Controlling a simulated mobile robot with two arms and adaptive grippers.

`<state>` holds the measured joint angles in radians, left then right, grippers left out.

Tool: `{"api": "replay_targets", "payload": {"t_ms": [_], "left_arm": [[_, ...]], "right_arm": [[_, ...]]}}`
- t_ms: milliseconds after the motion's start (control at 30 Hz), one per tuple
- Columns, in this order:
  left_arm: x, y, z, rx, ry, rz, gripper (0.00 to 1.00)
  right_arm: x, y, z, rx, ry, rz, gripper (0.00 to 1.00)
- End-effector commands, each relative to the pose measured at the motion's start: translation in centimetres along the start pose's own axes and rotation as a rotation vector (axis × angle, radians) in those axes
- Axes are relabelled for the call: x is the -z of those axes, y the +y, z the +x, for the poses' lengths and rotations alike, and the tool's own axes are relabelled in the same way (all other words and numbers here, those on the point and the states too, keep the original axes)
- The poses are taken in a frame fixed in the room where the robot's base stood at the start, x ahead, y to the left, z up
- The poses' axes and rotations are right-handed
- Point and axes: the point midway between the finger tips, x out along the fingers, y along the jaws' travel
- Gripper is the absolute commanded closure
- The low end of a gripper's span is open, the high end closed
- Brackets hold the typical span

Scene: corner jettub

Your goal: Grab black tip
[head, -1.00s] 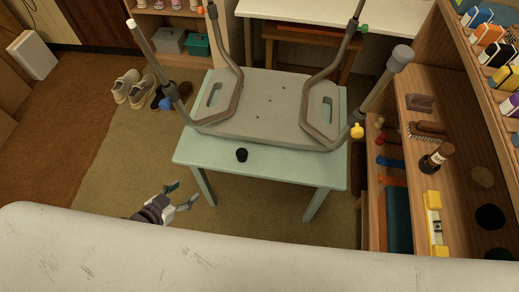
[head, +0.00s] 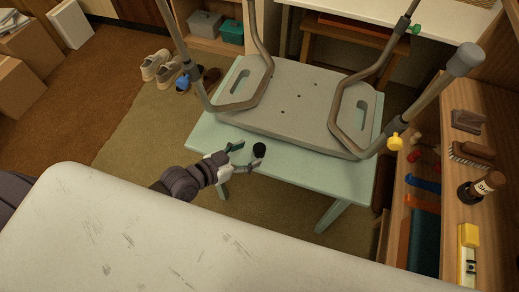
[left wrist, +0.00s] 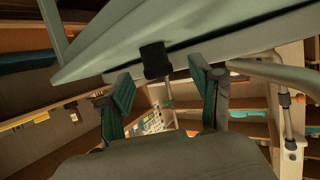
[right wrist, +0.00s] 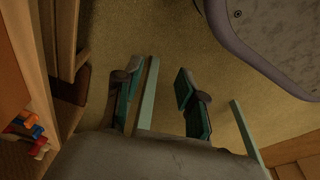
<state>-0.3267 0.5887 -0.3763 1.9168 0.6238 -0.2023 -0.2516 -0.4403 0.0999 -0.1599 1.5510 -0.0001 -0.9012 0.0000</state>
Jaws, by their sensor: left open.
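The black tip (head: 259,150) is a small dark cap on the near edge of the pale green table (head: 345,179). In the left wrist view the black tip (left wrist: 155,60) shows ahead of the fingers, between their lines. My left gripper (head: 247,155) is open and close to the black tip, with one finger on its left and the other just below it. The fingers do not appear closed on it. My right gripper (right wrist: 158,92) shows only in the right wrist view. Its fingers are apart, with a pale green table leg (right wrist: 147,98) in view between them.
An upturned grey shower stool (head: 300,105) lies on the table, its legs sticking up. A wooden shelf (head: 425,160) with brushes and a bottle stands to the right. Shoes (head: 162,67) lie on the floor behind left. A scratched white surface (head: 150,235) fills the front.

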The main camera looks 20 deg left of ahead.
Motion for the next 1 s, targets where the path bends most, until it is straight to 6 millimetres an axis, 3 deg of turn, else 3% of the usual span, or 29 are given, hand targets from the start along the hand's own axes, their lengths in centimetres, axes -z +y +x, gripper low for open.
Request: {"api": "replay_targets", "payload": {"t_ms": [300, 567, 867, 1000], "left_arm": [[0.2, 0.5, 4.4, 0.0, 0.002, -0.001, 0.35], [0.2, 0.5, 4.6, 0.0, 0.0, 0.0, 0.35], [0.2, 0.5, 4.6, 0.0, 0.0, 0.0, 0.81], [0.2, 0.5, 4.6, 0.0, 0.0, 0.0, 0.82]], "right_arm": [[1.7, 0.1, -2.0, -0.002, 0.016, 0.003, 0.6], [1.9, 0.1, -2.4, -0.002, 0.017, 0.003, 0.6], [1.9, 0.1, -2.4, -0.002, 0.017, 0.003, 0.6], [1.9, 0.1, -2.4, -0.002, 0.018, 0.003, 0.6]]}}
